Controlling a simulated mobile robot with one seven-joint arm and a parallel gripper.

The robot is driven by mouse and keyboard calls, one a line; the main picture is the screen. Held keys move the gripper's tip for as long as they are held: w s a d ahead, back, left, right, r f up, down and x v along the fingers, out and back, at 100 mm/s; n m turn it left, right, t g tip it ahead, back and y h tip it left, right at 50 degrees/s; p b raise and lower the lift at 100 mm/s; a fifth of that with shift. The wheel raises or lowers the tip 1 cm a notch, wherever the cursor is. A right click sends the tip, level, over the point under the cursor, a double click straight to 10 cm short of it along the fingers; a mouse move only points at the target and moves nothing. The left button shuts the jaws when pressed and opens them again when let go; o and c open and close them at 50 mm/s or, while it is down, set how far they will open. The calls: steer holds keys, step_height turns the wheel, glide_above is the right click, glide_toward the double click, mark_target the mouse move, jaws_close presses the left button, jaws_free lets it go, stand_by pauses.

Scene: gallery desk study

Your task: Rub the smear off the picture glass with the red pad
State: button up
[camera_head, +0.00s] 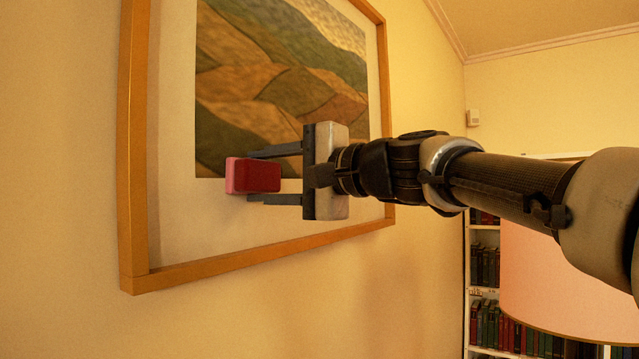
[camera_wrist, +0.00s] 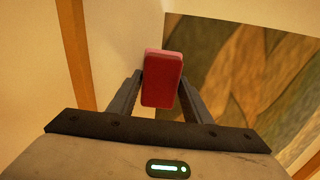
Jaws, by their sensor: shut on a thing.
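The red pad (camera_head: 257,177) is a small block with a pinker face on its left side. My gripper (camera_head: 262,177) is shut on it, one finger above and one below in the head view. The pad also shows between both fingers in the wrist view (camera_wrist: 162,80). The framed picture (camera_head: 285,75) hangs on the wall, with a wooden frame, a pale mount and a painting of hills. The pad is in front of the picture's lower left part. I cannot tell whether it touches the glass. No smear can be made out in either view.
The wooden frame's lower bar (camera_head: 250,260) runs below my gripper, and its left bar (camera_head: 133,150) stands to the left. A pinkish lampshade (camera_head: 560,285) and a bookcase (camera_head: 484,265) stand at the lower right. The wall left of the frame is bare.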

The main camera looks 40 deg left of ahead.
steer(key=shift+s+f+b, duration=0.15)
steer(key=shift+s+b, duration=0.45)
steer(key=shift+s, duration=0.85)
steer(key=shift+s+f+b, duration=0.15)
steer(key=shift+s+b, duration=0.45)
steer(key=shift+s, duration=0.8)
steer(key=shift+w, duration=0.1)
steer(key=shift+d, duration=0.25)
steer(key=d+b, duration=0.2)
steer(key=d, duration=0.2)
steer(key=shift+d+f+b, duration=0.1)
steer(key=shift+b, duration=0.3)
steer(key=shift+d+b, duration=0.3)
steer(key=shift+d, duration=0.45)
